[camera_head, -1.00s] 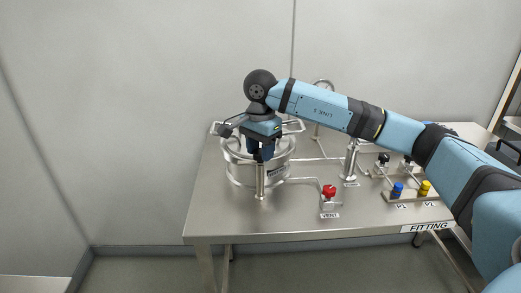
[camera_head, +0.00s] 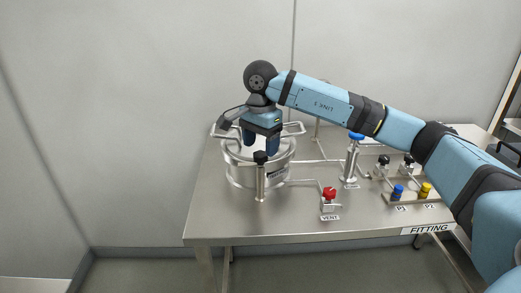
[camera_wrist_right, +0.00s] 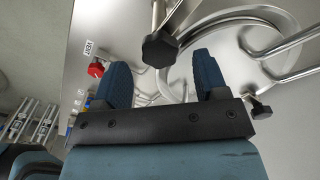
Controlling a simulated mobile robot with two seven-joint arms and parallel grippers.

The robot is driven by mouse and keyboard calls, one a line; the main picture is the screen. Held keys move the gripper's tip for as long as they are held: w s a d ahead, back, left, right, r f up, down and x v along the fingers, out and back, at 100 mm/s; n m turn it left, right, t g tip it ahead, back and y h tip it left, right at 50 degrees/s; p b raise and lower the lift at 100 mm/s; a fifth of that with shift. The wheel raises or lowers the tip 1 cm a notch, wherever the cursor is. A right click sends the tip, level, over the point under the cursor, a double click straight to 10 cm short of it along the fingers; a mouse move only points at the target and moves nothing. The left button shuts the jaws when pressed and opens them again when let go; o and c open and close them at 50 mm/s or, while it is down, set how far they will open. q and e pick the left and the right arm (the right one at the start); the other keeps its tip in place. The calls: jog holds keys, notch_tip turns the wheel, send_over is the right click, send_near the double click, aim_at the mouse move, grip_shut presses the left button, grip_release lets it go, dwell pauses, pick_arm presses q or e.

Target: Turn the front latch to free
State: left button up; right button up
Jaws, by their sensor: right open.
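The front latch is a black knob (camera_head: 260,157) on a metal post at the near side of the round steel vessel (camera_head: 240,172). In the right wrist view the knob (camera_wrist_right: 160,50) shows between the lines of the two blue fingers and beyond their tips. My right gripper (camera_head: 261,144) is open and empty, just above the knob, fingers pointing down. In the wrist view its fingertips (camera_wrist_right: 160,66) are spread apart, and I see no finger touching the knob. My left gripper is not in view.
A red vent valve (camera_head: 328,193), a blue-topped post (camera_head: 355,137) and blue (camera_head: 397,191) and yellow (camera_head: 425,188) knobs stand to the right on the steel table (camera_head: 225,220). Another black knob (camera_wrist_right: 260,108) is at the vessel's rim. The table's front left is clear.

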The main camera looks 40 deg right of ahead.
aim_at(260, 154)
notch_tip(260, 154, up, 11)
jog(key=shift+r+p, duration=0.2)
jog(key=shift+p, duration=0.15)
dwell(0.3)
